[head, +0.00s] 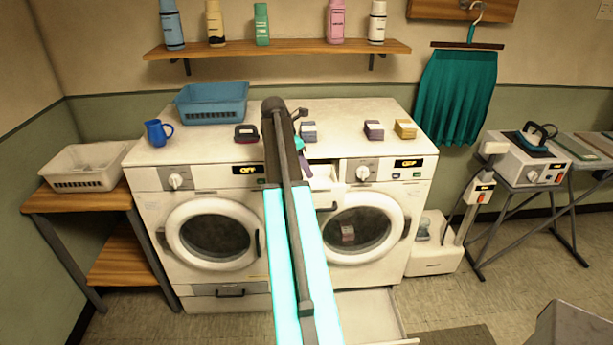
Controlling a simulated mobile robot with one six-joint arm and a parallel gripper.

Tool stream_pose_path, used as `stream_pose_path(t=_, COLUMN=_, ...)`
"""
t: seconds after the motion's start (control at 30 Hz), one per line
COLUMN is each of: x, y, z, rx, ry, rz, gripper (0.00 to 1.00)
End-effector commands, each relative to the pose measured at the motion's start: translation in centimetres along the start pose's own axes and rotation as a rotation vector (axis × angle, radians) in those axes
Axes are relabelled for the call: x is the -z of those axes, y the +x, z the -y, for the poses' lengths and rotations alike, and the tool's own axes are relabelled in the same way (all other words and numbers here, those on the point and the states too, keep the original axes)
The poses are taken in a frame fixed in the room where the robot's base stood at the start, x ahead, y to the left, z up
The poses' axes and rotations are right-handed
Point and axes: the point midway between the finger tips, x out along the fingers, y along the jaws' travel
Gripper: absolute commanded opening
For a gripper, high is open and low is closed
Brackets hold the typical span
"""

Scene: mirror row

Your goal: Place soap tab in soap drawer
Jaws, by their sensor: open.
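The soap drawer (323,178) of the right washer is pulled out, a white tray beside my arm. My gripper (303,163) is mostly hidden behind my forearm. A small teal and purple part shows at the drawer's left edge; I take it for my gripper, and it is open. Whether anything lies in the drawer below it is hidden. Small two-tone blocks that look like soap tabs stand on the washer top: a blue-grey one (309,131) just behind the drawer, a purple one (374,130) and a yellow one (405,129) to the right.
The left washer (215,232) and right washer (405,225) both read OFF. A dark red item (246,133), blue jug (158,132) and blue basket (212,103) stand on top. A bottle shelf (275,48) hangs above. The right washer's lower drawer (372,312) juts out over the floor.

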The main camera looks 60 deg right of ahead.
Motion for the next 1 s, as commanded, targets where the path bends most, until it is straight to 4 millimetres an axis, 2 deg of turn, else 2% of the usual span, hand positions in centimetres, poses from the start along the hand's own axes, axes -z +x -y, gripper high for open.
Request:
stream_pose_path(t=0.1, x=0.0, y=-1.2, z=-0.1, rx=-0.001, ry=0.000, rz=0.000, gripper=0.43)
stream_pose_path(t=0.3, x=0.0, y=-2.3, z=0.0, rx=-0.001, ry=0.000, rz=0.000, gripper=0.43)
stream_pose_path(t=1.0, x=0.0, y=-2.5, z=0.0, rx=0.000, ry=0.001, rz=0.000, gripper=0.43)
